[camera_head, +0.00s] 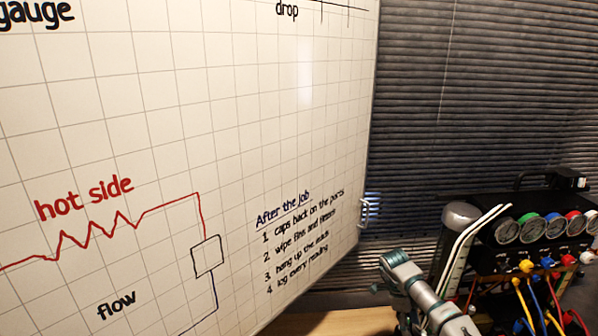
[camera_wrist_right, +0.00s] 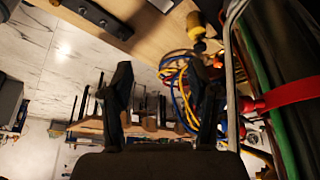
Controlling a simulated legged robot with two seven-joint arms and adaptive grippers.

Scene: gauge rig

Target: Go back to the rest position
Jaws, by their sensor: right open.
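My right gripper (camera_wrist_right: 160,70) shows in the right wrist view. Its two dark fingers stand well apart, with nothing held between them. Beyond the fingers are a wooden bench top and a tangle of blue, yellow and red hoses (camera_wrist_right: 180,82). A grey and teal arm link, which looks like mine, rises at the lower right of the head view; its gripper is not visible there. My left gripper is in neither view.
The gauge rig (camera_head: 546,229) with coloured dials and hoses stands at the right. A whiteboard (camera_head: 150,120) fills the left, with blinds (camera_head: 470,90) behind. In the wrist view, a red strap (camera_wrist_right: 290,92) and dark green hoses are close on the right.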

